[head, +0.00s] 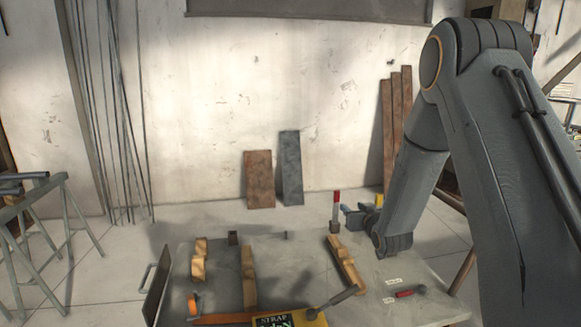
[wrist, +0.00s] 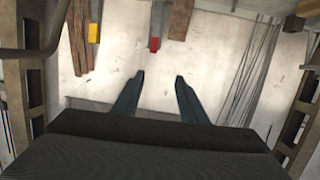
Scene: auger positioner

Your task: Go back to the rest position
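My gripper (head: 353,213) is above the right rear part of the worktable (head: 385,308) in the head view. In the wrist view my gripper (wrist: 158,76) has its two dark fingers spread wide apart, with nothing between them. My arm comes down to it from the right side of the head view. A red-topped upright piece (head: 336,198) is just left of the gripper in the head view. A red piece also shows beyond the fingertips in the wrist view (wrist: 155,44), apart from them. A yellow piece (head: 379,200) is partly hidden behind my arm; a yellow piece also shows in the wrist view (wrist: 93,33).
Wooden supports (head: 248,277) stand on the table. A yellow box marked STRAP (head: 310,319) and an orange item (head: 192,304) lie at the front. A small red-handled tool (head: 404,294) lies at the right. A metal trestle (head: 50,215) stands left. Boards (head: 259,180) lean on the wall.

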